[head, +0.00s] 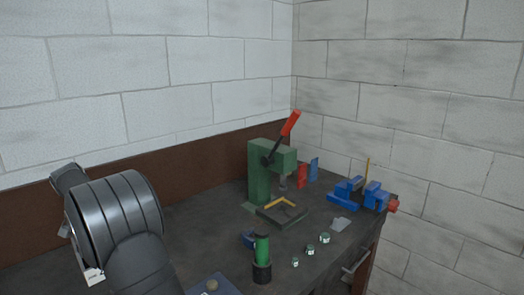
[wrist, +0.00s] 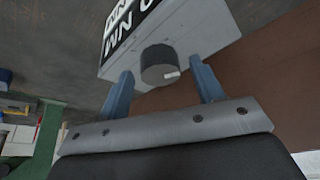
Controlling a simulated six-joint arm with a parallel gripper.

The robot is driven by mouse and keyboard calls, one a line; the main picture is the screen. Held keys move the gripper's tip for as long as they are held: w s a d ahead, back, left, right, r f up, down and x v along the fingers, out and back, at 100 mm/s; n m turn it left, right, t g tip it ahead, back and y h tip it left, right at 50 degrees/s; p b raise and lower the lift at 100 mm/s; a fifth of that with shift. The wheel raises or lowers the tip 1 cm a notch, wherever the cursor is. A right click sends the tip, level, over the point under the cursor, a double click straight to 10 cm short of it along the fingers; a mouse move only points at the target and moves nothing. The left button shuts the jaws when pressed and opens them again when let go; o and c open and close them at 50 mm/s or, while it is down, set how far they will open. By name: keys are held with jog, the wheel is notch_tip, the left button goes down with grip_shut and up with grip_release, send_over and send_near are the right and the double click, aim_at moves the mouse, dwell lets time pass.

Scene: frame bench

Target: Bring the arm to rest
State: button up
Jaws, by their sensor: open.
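My gripper (wrist: 162,78) shows in the wrist view with its two blue-grey fingers apart and nothing held between them. A pale grey box (wrist: 205,35) with black-and-white lettering and a dark round knob (wrist: 157,64) lies just beyond the fingertips. The knob appears between the fingers; whether either finger touches the box I cannot tell. In the head view my arm (head: 115,215) fills the lower left and hides the gripper. A small pale corner, likely of the same box (head: 93,276), shows beside it.
On the dark bench (head: 200,235) stand a green press (head: 261,172) with a red-handled lever, a blue vise (head: 374,196), a green cylinder (head: 262,248) in a black base, a dark tray (head: 283,216) and several small green-and-white pieces. A brown board (head: 190,163) runs along the wall.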

jog(key=shift+w+f, duration=0.15)
jog(key=shift+f, duration=0.2)
jog(key=n+y, duration=0.1)
jog(key=n, duration=0.3)
jog(key=shift+r+y, duration=0.1)
jog(key=shift+y, duration=0.3)
jog(key=n+g, duration=0.1)
jog(key=n, duration=0.3)
jog(key=shift+w+d+g+y, duration=0.1)
jog(key=shift+d+g+y, duration=0.05)
jog(key=shift+g+y, duration=0.25)
jog(key=n, duration=0.2)
jog(key=n+g+y, duration=0.1)
jog(key=n, duration=0.2)
jog(key=shift+w+g, duration=0.1)
jog(key=shift+g, duration=0.2)
jog(key=shift+w+n+g, duration=0.1)
jog(key=shift+n+g, duration=0.7)
jog(key=shift+n, duration=1.4)
